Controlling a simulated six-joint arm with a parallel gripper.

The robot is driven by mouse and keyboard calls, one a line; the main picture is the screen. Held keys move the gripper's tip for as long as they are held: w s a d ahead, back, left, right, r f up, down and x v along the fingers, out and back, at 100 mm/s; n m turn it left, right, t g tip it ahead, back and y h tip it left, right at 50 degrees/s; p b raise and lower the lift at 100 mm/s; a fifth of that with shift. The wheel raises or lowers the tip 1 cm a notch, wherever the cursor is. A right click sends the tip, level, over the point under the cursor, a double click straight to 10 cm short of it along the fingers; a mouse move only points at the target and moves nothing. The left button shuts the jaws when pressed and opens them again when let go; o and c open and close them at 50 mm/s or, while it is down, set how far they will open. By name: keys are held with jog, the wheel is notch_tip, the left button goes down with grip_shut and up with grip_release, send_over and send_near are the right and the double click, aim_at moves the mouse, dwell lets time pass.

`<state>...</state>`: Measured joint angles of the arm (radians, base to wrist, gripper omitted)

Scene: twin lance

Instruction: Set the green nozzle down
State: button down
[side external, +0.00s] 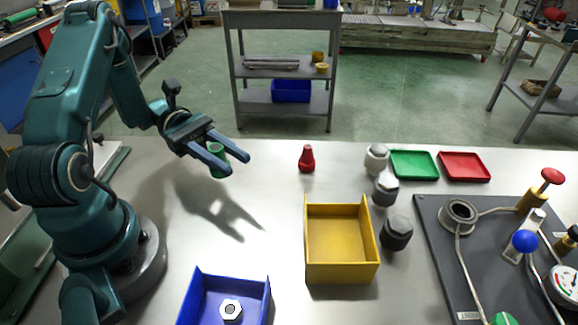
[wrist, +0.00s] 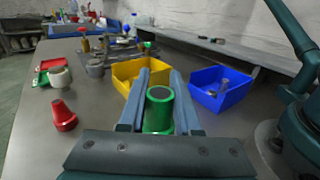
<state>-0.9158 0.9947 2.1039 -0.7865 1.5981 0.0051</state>
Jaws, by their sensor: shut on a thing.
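The green nozzle (side external: 217,160) is held above the steel table in the side view. It also shows in the wrist view (wrist: 159,108), upright between the two blue-grey fingers. My gripper (side external: 229,162) is shut on it, and its shadow falls on the table below, apart from the fingers. In the wrist view my gripper (wrist: 155,100) has a finger on each side of the nozzle. A green tray (side external: 414,164) lies flat at the back right of the table, and no nozzle shows in it.
A red nozzle (side external: 307,159) stands on the table. A red tray (side external: 464,167), yellow bin (side external: 341,273), blue bin (side external: 196,306) with a white nut, several grey-white fittings (side external: 397,232) and a dark panel (side external: 440,250) with pipes stand around. The table between my gripper and the yellow bin is clear.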

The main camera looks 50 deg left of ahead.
jog(key=d+f, duration=0.1)
jog(key=d, duration=0.2)
jog(key=w+d+f, duration=0.1)
jog(key=shift+d+f, duration=0.15)
jog(key=shift+f, duration=0.2)
jog(key=shift+w+f, duration=0.1)
jog(key=shift+f, duration=1.9)
jog(key=c, duration=0.6)
grip_release()
jog(key=shift+f, duration=0.1)
